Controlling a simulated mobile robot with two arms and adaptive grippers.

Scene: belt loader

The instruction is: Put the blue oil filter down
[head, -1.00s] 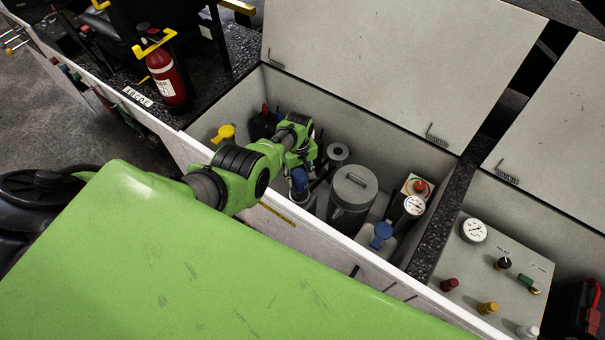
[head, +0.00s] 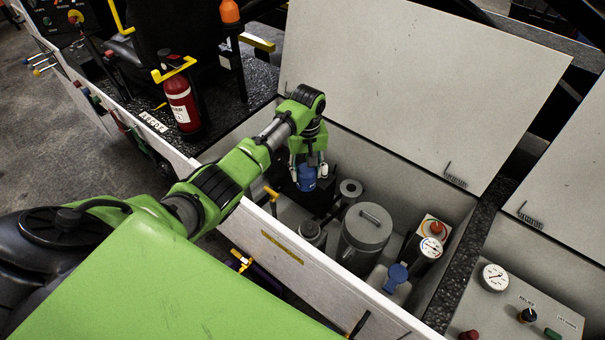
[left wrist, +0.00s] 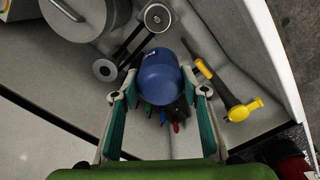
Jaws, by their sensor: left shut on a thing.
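The blue oil filter (head: 307,179) is held upright or nearly so in my left gripper (head: 308,168), above the left end of the open grey compartment (head: 432,170). In the left wrist view the filter (left wrist: 160,77) sits between the two green-padded fingers (left wrist: 158,98), which are closed on its sides. Below it in that view is a dark holder with several coloured handles (left wrist: 172,118), partly hidden by the filter. I cannot tell the gap between the filter and what lies under it. My right gripper is not in view.
A raised lid (head: 420,80) stands behind.

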